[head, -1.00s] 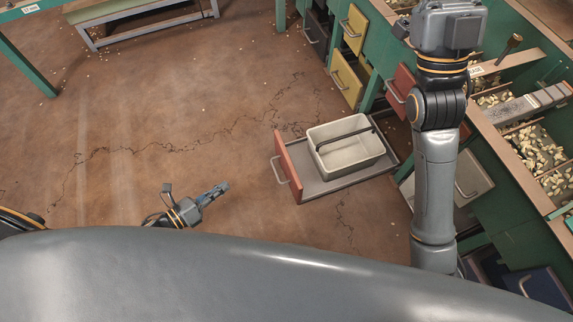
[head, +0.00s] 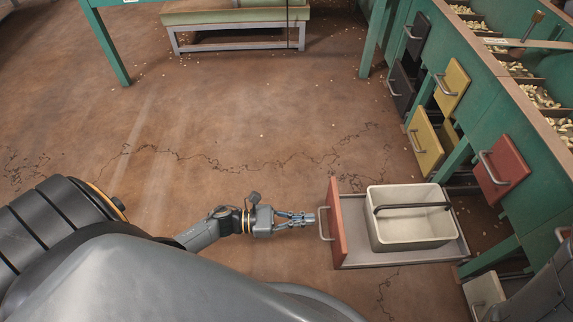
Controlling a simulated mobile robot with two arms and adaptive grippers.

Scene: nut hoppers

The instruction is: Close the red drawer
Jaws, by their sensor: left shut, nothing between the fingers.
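The open red drawer (head: 338,224) is pulled far out from the green bench, low over the floor, its red front facing left with a metal handle (head: 324,224). A cream bin (head: 410,238) with a dark bar across its top sits in its grey tray. My left gripper (head: 308,218) is shut and empty, pointing right, with its fingertips just left of the handle. I cannot tell whether they touch it. A second red drawer front (head: 502,170) sits higher on the bench, to the right. My right gripper is out of view.
Yellow drawers (head: 426,142) and dark drawers (head: 402,88) line the green bench (head: 520,120), with nut hoppers on top. A pale drawer (head: 484,294) is at lower right. The brown floor left of the red drawer is clear apart from cracks and crumbs.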

